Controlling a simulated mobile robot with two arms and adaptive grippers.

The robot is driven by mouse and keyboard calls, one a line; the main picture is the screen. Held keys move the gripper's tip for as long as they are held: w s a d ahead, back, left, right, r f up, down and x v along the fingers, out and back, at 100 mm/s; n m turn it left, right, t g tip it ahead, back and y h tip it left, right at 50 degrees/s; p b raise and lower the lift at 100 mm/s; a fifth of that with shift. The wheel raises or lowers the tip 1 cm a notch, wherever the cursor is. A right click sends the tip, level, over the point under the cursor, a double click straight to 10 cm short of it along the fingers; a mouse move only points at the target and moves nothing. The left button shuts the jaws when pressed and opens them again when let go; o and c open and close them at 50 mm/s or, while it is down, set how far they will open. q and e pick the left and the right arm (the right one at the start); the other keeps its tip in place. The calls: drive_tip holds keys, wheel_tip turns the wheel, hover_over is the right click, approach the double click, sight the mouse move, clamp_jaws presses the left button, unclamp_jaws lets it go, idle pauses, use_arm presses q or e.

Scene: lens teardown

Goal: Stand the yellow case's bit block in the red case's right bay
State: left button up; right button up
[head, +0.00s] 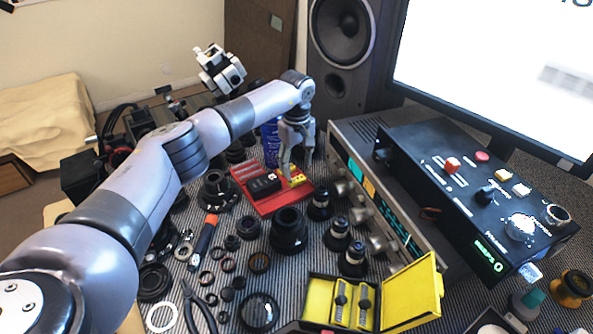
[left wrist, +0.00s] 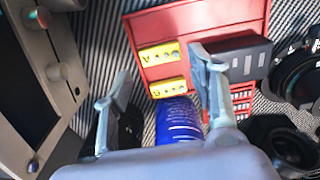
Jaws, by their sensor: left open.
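The open red case (head: 284,204) lies on the striped mat beyond the dark lens parts. A black slotted block (head: 264,186) sits in it. Two yellow pieces with dark dots are at its right end (head: 296,180); they show in the left wrist view (left wrist: 160,54) between my fingers' lines. I cannot tell whether they are one bit block. My left gripper (head: 297,168) is open, pointing down over that end, one finger close to the yellow pieces; contact is unclear. It also shows in the left wrist view (left wrist: 160,95). The open yellow case (head: 318,299) is in front, with grey metal pieces inside.
A silver instrument with knobs (head: 366,193) and a black control box (head: 455,190) stand right of the red case. A blue cylinder (head: 270,141) is behind it. Lens barrels (head: 288,230), rings and a screwdriver (head: 203,243) crowd the mat in front.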

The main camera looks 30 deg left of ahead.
sight(296, 177)
use_arm(q)
wheel_tip(296, 177, up, 9)
drive_tip(key=shift+b, duration=0.4)
drive_tip(key=shift+f, duration=0.1)
